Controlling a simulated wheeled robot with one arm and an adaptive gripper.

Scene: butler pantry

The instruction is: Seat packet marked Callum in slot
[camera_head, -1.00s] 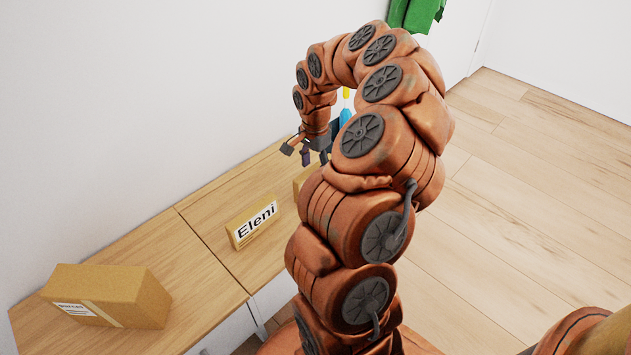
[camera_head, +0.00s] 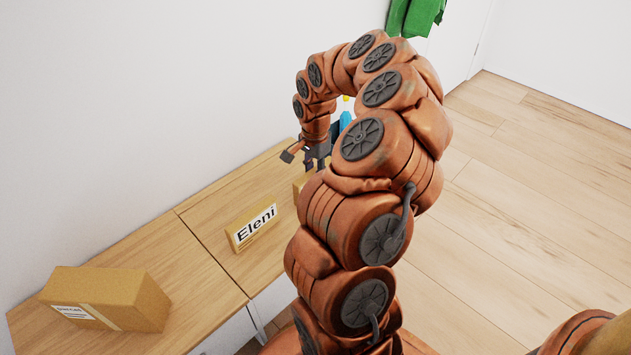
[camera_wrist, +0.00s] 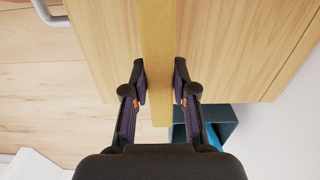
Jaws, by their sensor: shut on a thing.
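My gripper (camera_wrist: 160,85) is shut on a tan cardboard packet (camera_wrist: 156,35), seen edge-on between the two fingers in the wrist view. No name shows on it from here, so I cannot tell whether it is Callum's. In the head view my gripper (camera_head: 312,160) is small and far along the table, and a bit of tan cardboard (camera_head: 300,184) shows below it, mostly hidden by my arm. A packet marked Eleni (camera_head: 253,229) stands on the table, apart from my gripper. I cannot make out a slot.
A cardboard box (camera_head: 108,297) with a label lies at the table's (camera_head: 205,195) near left end. A teal open container (camera_wrist: 222,120) is beyond the table edge in the wrist view, with something blue in it. A wall runs behind the table. Green cloth (camera_head: 417,15) hangs farther back.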

